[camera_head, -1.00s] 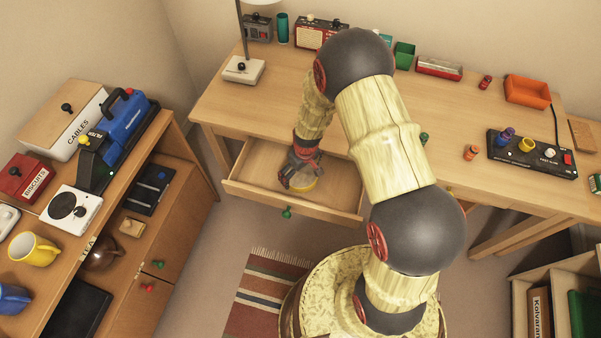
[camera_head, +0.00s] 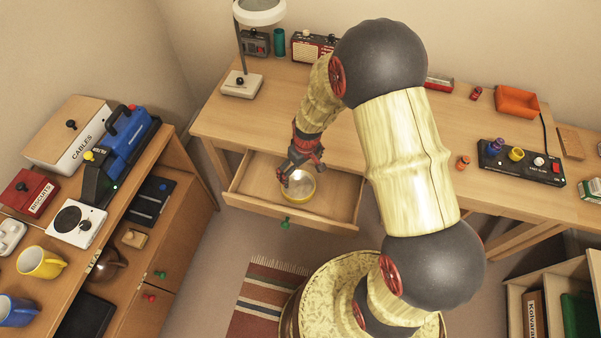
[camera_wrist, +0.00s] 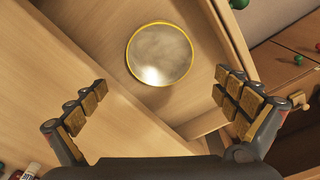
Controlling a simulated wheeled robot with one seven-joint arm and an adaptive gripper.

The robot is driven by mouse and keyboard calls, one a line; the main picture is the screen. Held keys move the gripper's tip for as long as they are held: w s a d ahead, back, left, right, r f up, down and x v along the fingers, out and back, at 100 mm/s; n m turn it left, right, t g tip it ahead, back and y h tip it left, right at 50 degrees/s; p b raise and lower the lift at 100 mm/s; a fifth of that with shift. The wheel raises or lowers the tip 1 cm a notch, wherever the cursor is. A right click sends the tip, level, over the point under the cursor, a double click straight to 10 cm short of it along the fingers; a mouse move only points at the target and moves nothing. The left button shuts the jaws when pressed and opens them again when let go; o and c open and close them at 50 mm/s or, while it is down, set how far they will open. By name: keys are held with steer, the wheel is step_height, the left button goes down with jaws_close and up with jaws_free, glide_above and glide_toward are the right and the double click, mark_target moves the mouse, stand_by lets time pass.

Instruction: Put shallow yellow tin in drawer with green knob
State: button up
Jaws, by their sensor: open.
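The shallow yellow tin (camera_head: 299,187) lies inside the pulled-out desk drawer (camera_head: 341,211), on its floor. In the wrist view the tin (camera_wrist: 160,53) is round, with a yellow rim and a greyish shiny inside. The drawer's front carries a green knob (camera_head: 285,224), also seen at the top of the wrist view (camera_wrist: 239,3). My gripper (camera_head: 299,168) is over the drawer, just above the tin. In the wrist view my gripper (camera_wrist: 165,95) has its fingers spread wide with nothing between them, and the tin is apart from both.
The desk top (camera_head: 230,116) is above and behind the drawer, with a lamp (camera_head: 241,84) at its left. A cabinet (camera_head: 180,215) with a green and a red knob stands at the left. A striped rug (camera_head: 263,295) lies on the floor in front.

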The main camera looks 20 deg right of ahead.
steer(key=s+r+m+t, duration=0.1)
steer(key=s+r, duration=0.1)
steer(key=r, duration=1)
steer(key=s+r+t, duration=0.1)
steer(key=s+r, duration=0.2)
steer(key=r, duration=0.9)
steer(key=s+r+m+t, duration=0.2)
steer(key=s+r, duration=1.1)
steer(key=s, duration=0.3)
steer(key=shift+a+m, duration=0.3)
steer(key=shift+a, duration=0.1)
steer(key=shift+r, duration=0.1)
steer(key=shift+c, duration=0.3)
